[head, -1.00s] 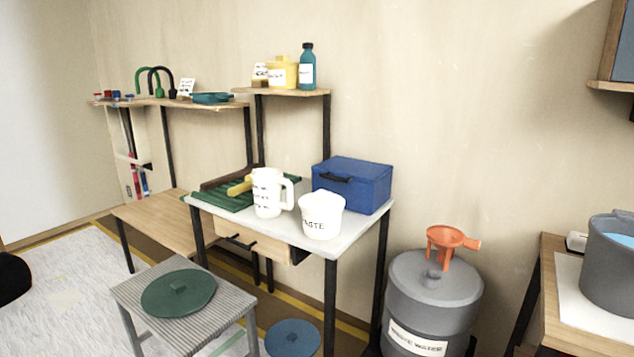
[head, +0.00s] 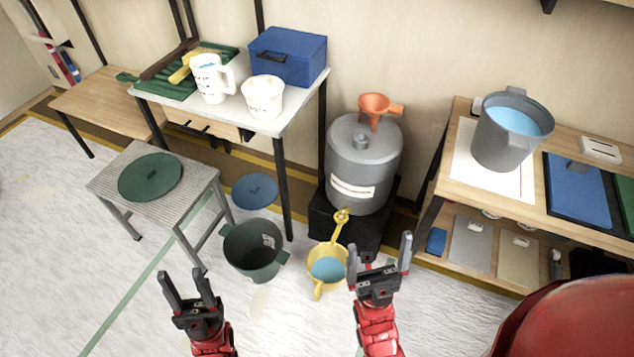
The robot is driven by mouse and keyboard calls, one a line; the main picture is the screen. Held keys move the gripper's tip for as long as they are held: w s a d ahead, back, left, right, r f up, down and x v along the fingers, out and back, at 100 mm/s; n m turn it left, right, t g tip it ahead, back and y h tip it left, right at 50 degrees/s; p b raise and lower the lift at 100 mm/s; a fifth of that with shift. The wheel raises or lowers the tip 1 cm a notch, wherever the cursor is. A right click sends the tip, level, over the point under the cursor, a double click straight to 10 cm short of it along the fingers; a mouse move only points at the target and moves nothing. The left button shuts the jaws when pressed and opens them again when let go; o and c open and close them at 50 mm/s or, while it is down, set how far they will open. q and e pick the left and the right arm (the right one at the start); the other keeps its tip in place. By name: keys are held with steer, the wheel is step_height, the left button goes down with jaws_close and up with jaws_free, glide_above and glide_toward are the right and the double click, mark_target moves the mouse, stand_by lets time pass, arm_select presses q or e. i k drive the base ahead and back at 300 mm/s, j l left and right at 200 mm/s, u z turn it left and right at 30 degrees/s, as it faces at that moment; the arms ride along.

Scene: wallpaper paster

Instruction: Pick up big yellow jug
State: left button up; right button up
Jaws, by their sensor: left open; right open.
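A yellow jug (head: 326,258) with blue contents stands on the floor in front of the grey drum, with its handle towards me. A yellow tap or handle-like piece (head: 341,222) rises just above it at the drum's base. My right gripper (head: 379,262) is open and empty, to the right of the jug and nearer to me in the picture. My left gripper (head: 188,290) is open and empty, left of the jug, over the floor. Neither gripper visibly touches anything.
A dark green bucket (head: 254,250) stands left of the jug. The grey drum (head: 364,165) with an orange funnel (head: 377,108) stands on a black base behind. A stool (head: 112,177) and white table (head: 277,130) are left, a wooden bench (head: 453,127) right. The front floor is clear.

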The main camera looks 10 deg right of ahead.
mark_target(326, 264)
steer(key=k+l, duration=0.3)
steer(key=k, duration=0.15)
steer(key=k+l+z, duration=0.1)
steer(key=k+l, duration=0.15)
steer(key=k, duration=0.2)
